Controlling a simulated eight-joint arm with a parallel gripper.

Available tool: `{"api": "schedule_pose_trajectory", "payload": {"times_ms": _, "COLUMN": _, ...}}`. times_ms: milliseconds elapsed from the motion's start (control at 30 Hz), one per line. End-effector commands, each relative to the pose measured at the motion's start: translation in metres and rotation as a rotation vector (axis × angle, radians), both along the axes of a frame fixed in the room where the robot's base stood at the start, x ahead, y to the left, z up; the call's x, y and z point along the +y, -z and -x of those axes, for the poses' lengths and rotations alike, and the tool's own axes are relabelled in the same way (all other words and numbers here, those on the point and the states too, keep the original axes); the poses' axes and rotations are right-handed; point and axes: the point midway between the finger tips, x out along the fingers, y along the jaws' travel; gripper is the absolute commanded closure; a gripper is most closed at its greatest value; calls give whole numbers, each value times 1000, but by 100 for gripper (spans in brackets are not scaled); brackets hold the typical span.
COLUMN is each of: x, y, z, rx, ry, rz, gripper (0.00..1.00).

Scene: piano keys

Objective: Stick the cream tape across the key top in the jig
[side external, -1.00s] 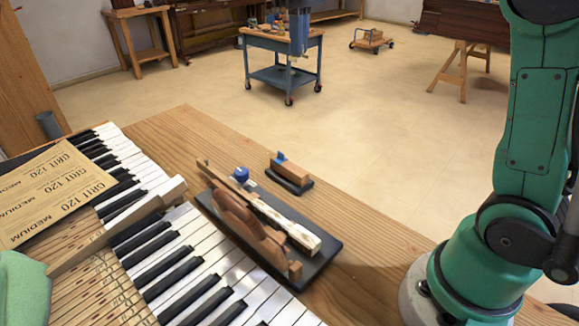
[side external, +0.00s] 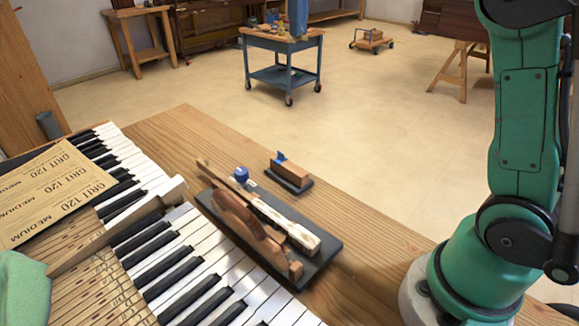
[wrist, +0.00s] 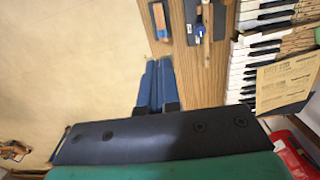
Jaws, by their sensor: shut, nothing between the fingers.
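The jig is a black base (side external: 325,258) on the bench, with brown curved wooden pieces (side external: 240,220) on it. A long wooden key (side external: 270,212) lies along it, with a pale front end (side external: 303,237). I cannot make out a separate strip of cream tape on the key. A small black stand (side external: 300,186) with a wooden block and blue tip is beside the jig; its block also shows in the wrist view (wrist: 159,20). My gripper (side external: 297,20) is shut and empty, high up at the top of the picture; its blue fingers show in the wrist view (wrist: 157,68).
A blue knob-like item (side external: 241,174) is by the jig's far end. The piano keyboard (side external: 190,265) runs along the left. Sandpaper sheets (side external: 50,190) and a green cloth (side external: 22,290) lie on it. The bench right of the jig (side external: 365,235) is clear.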

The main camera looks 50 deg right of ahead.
Motion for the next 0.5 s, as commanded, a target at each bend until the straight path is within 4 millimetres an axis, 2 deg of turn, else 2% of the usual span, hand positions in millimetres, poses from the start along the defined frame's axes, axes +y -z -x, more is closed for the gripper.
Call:
{"api": "schedule_pose_trajectory", "payload": {"times_ms": 167, "x": 24, "y": 21, "z": 2, "rx": 0, "ry": -12, "rz": 0, "gripper": 100}}
{"api": "schedule_pose_trajectory", "payload": {"times_ms": 267, "x": 46, "y": 46, "z": 10, "rx": -1, "ry": -21, "rz": 0, "gripper": 100}}
{"api": "schedule_pose_trajectory", "payload": {"times_ms": 367, "x": 70, "y": 76, "z": 27, "rx": -1, "ry": -28, "rz": 0, "gripper": 100}}
{"api": "schedule_pose_trajectory", "payload": {"times_ms": 500, "x": 95, "y": 120, "z": 59, "rx": -2, "ry": -36, "rz": 0, "gripper": 100}}
